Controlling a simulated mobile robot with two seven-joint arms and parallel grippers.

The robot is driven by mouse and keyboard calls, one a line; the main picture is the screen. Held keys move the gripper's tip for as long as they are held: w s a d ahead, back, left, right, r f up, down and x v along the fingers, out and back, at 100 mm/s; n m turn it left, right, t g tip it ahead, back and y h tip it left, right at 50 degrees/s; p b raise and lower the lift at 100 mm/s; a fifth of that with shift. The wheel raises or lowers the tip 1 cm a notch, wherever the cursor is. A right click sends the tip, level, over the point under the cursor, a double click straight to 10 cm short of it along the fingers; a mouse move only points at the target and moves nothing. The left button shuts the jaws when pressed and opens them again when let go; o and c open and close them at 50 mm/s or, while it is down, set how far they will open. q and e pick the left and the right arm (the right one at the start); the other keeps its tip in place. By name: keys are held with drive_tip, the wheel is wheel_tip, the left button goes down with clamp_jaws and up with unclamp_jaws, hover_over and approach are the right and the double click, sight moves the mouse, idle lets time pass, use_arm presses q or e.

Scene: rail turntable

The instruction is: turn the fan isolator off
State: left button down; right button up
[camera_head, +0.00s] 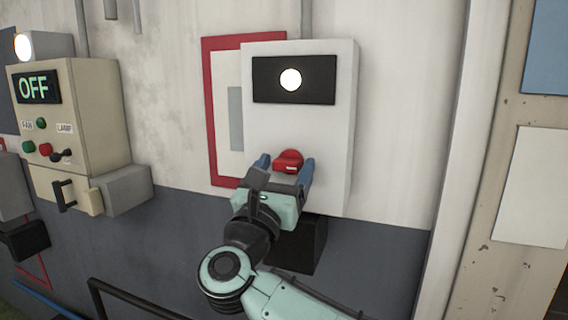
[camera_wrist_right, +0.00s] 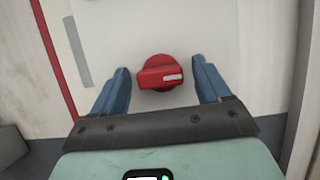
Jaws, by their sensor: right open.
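The isolator is a white box (camera_head: 300,130) on the wall with a black panel (camera_head: 265,93) and a lit round white lamp (camera_head: 290,80). Its red rotary knob (camera_head: 288,160) sits low on the front face. In the right wrist view the knob (camera_wrist_right: 160,73) shows its grip bar lying roughly level, with a white mark at the right end. My right gripper (camera_head: 286,166) is open, with one blue finger on each side of the knob. In the right wrist view gaps show between both fingers (camera_wrist_right: 161,85) and the knob. My left gripper is not in view.
A beige control box (camera_head: 92,115) with a green OFF display (camera_head: 37,87), buttons and a lever stands at the left. A red-framed panel (camera_head: 222,110) is behind the white box. A black box (camera_head: 300,247) is below it. A dark rail (camera_head: 130,300) crosses the lower left.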

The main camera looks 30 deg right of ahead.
drive_tip(key=c, duration=1.1)
drive_tip(key=shift+o, duration=0.3)
